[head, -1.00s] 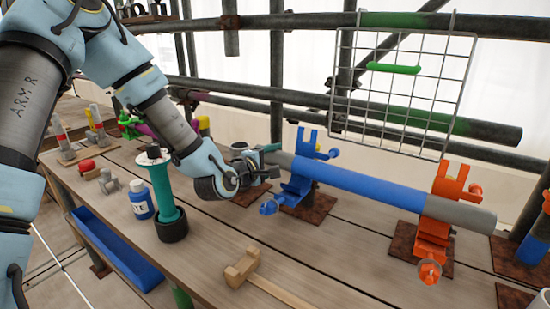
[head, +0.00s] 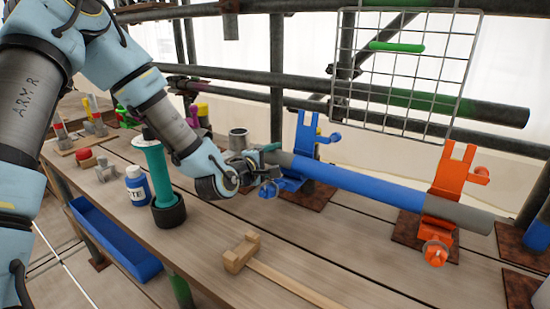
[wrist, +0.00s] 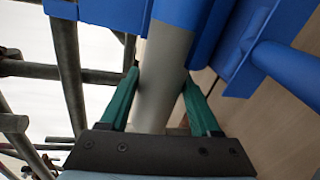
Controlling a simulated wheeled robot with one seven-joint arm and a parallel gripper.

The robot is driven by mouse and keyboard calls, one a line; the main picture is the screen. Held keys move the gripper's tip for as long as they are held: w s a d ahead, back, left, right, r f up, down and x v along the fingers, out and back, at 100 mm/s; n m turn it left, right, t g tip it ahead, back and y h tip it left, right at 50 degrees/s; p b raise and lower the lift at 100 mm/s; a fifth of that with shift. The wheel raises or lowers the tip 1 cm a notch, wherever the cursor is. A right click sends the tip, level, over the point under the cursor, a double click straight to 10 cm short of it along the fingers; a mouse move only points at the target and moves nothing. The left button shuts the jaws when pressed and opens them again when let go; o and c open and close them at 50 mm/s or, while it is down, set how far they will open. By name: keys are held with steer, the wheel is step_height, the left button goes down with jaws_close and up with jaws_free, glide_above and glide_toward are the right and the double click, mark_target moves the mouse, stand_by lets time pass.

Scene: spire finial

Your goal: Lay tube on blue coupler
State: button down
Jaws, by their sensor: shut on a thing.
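The tube (head: 360,184), blue in the middle with grey ends, lies level across the blue coupler (head: 303,135) and the orange coupler (head: 440,183). Both couplers show above and below it, their open upper parts standing behind it. My gripper (head: 270,163) is shut on the tube's left grey end, just left of the blue coupler. In the wrist view the green fingers (wrist: 160,90) grip the grey tube (wrist: 163,70), with blue coupler parts (wrist: 272,62) on both sides ahead. Whether the tube touches the saddle is hard to tell.
A wooden mallet (head: 242,252) lies on the bench in front. A wire grid (head: 405,70) and scaffold pipes are behind. The bench front is mostly clear.

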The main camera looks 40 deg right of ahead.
jaws_free()
steer(key=shift+f+b, duration=0.55)
steer(key=shift+f, duration=0.1)
stand_by(0.4)
steer(key=p+v, duration=0.1)
steer(key=v, duration=0.8)
stand_by(0.8)
steer(key=shift+a, duration=0.1)
stand_by(0.7)
